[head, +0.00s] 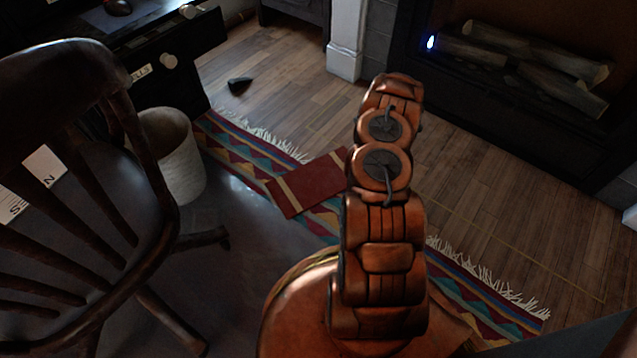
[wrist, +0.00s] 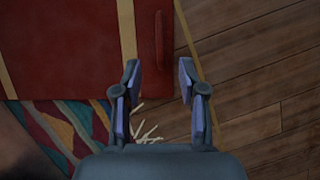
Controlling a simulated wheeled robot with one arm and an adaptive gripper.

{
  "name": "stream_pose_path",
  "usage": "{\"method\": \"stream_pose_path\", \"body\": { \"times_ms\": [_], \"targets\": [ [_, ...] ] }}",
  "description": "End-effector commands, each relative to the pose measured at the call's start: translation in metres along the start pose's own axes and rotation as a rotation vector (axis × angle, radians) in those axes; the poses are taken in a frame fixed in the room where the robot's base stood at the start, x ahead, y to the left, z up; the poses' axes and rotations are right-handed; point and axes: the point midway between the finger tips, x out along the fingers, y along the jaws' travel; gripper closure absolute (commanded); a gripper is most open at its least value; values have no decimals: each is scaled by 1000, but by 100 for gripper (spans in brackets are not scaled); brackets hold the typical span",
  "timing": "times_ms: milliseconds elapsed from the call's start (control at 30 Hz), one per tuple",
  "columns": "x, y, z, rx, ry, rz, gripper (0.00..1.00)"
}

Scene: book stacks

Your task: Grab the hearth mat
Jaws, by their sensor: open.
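A flat red mat with tan stripes, which looks like the hearth mat (head: 312,184), lies across a colourful fringed rug in the head view, its right end hidden behind my arm. In the wrist view the red mat (wrist: 70,45) fills the upper left, with a raised red bar (wrist: 160,42) near its right edge. My gripper (wrist: 160,78) is open and empty. Its fingertips point towards the bar, one to each side of its line, and appear short of it in the picture. How high they are above the floor I cannot tell. The gripper is hidden in the head view.
The patterned rug (head: 482,303) runs under the mat along the wooden floor (head: 285,85). A wooden chair (head: 75,190) and a pale bin (head: 178,155) stand at left. A fireplace with logs (head: 540,75) is at upper right. A small dark object (head: 240,84) lies on the floor.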

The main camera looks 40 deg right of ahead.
Motion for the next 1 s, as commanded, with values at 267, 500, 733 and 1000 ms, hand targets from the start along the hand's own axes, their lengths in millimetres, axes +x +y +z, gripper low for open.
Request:
{"method": "stream_pose_path", "body": {
  "times_ms": [267, 500, 733, 1000],
  "targets": [
    [22, -3, 0, 3, -2, -5, 58],
    [46, -1, 1, 3, 0, -2, 58],
    [72, -2, 6, 1, -2, -6, 58],
    [76, -2, 7, 2, -1, -4, 58]
  ]
}}
